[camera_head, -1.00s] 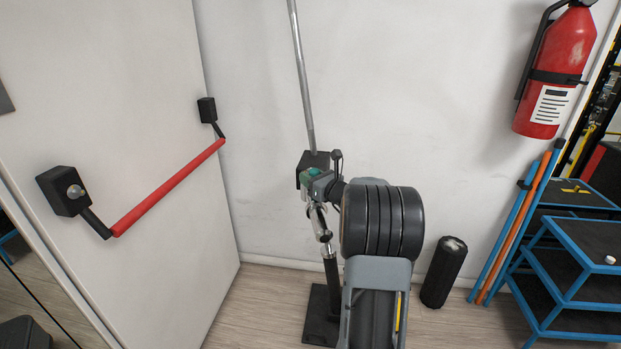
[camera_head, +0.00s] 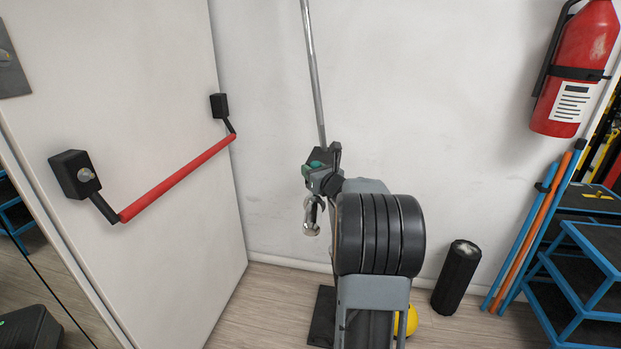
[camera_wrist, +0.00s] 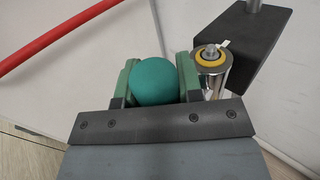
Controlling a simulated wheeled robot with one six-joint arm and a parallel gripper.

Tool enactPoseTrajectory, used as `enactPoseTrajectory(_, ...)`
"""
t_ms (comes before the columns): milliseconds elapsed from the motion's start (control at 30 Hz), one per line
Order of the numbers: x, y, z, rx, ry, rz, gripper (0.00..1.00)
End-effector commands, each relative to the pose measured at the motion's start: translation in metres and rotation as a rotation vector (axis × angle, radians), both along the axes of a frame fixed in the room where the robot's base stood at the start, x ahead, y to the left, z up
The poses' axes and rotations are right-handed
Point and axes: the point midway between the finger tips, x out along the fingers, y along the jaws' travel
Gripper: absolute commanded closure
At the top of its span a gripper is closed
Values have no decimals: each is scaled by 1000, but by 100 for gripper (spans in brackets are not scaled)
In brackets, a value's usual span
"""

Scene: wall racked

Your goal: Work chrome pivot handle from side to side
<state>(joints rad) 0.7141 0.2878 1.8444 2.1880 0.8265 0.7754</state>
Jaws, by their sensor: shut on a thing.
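A teal ball knob (camera_wrist: 156,82) sits between the green finger pads of my gripper (camera_wrist: 155,83), which is shut on it in the wrist view. Chrome metalwork (camera_wrist: 212,82) with a yellow ring stands just right of the right finger. In the head view, my gripper (camera_head: 319,165) is at the foot of a tall chrome rod (camera_head: 314,75), and a chrome cylinder (camera_head: 312,216) hangs below it. A black block (camera_wrist: 252,40) is behind the chrome part in the wrist view. How the knob joins the chrome handle is hidden.
A white door with a red push bar (camera_head: 180,178) stands left. A black roller (camera_head: 457,277), blue and orange poles (camera_head: 530,235), a blue-framed rack (camera_head: 580,270) and a fire extinguisher (camera_head: 575,70) are right. A black floor plate (camera_head: 322,316) is partly hidden behind my arm.

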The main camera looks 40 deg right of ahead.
Motion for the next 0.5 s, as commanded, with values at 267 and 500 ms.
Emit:
enactPoseTrajectory(267,17,13,-1,-7,-4,9,100)
enactPoseTrajectory(500,27,15,1,-8,-3,6,100)
